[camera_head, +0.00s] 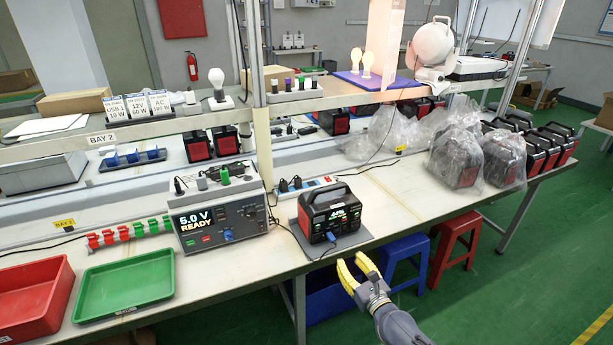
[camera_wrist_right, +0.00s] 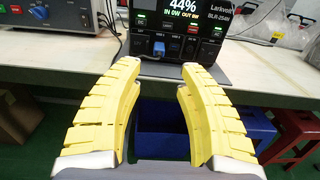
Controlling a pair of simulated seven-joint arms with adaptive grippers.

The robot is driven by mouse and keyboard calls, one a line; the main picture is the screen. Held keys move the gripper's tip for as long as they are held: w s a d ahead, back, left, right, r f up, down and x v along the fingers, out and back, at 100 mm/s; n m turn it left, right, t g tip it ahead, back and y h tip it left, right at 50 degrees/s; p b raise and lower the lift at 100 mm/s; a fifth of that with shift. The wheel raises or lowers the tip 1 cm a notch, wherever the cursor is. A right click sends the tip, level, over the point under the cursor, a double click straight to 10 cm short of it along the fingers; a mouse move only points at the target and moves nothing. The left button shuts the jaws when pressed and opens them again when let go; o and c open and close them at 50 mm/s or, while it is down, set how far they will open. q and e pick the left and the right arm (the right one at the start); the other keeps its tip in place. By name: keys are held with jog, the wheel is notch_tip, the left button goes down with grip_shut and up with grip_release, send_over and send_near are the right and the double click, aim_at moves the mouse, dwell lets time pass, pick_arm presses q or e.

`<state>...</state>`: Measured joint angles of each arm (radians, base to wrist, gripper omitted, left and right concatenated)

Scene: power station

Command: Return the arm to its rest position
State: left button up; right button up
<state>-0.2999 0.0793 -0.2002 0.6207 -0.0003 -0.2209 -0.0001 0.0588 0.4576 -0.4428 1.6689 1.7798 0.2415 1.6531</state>
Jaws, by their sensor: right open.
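My right gripper (camera_head: 358,272) has yellow fingers and is open and empty. It hangs just off the front edge of the bench, below and in front of the power station. In the right wrist view its two fingers (camera_wrist_right: 157,85) stand apart with nothing between them. The black and red power station (camera_head: 330,213) sits upright on a grey mat (camera_head: 352,240). A blue plug (camera_head: 331,237) is in its front face. In the right wrist view the power station (camera_wrist_right: 196,22) shows 44% on its screen, beyond the fingertips. My left gripper is not in view.
A tester (camera_head: 220,218) reading 5.0 V READY stands left of the power station. A green tray (camera_head: 124,284) and a red bin (camera_head: 30,298) are at the front left. Bagged power stations (camera_head: 456,155) stand at right. Blue (camera_head: 405,258) and red (camera_head: 457,240) stools are under the bench.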

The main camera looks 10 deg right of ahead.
jog(key=s+d+f+n+g, duration=0.2)
jog(key=d+f+n+g, duration=0.1)
jog(key=f+n, duration=1.35)
jog(key=s+d+f+n+g+h, duration=0.1)
jog(key=s+d+f+n+g, duration=0.15)
jog(key=s+f+n, duration=0.6)
jog(key=s+d+f+n+g+h, duration=0.1)
jog(key=s+f+n+g, duration=0.4)
jog(key=f, duration=0.7)
jog(key=s+f+n+g+h, duration=0.1)
jog(key=s+f+n, duration=0.1)
jog(key=s+f, duration=0.45)
jog(key=s+f+n+g, duration=0.1)
jog(key=s+f+n, duration=0.15)
jog(key=s, duration=0.75)
jog(key=s+f+n+g+h, duration=0.1)
jog(key=s+f+n, duration=0.1)
jog(key=s+f, duration=0.45)
jog(key=s+a+f+g, duration=0.1)
jog(key=s+a, duration=0.1)
jog(key=s, duration=0.8)
jog(key=s+a+f+g, duration=0.1)
jog(key=s+a, duration=0.1)
jog(key=s, duration=0.8)
jog(key=shift+s+a, duration=0.15)
jog(key=shift+s, duration=0.05)
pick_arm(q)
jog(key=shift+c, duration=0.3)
pick_arm(e)
jog(key=shift+g, duration=0.25)
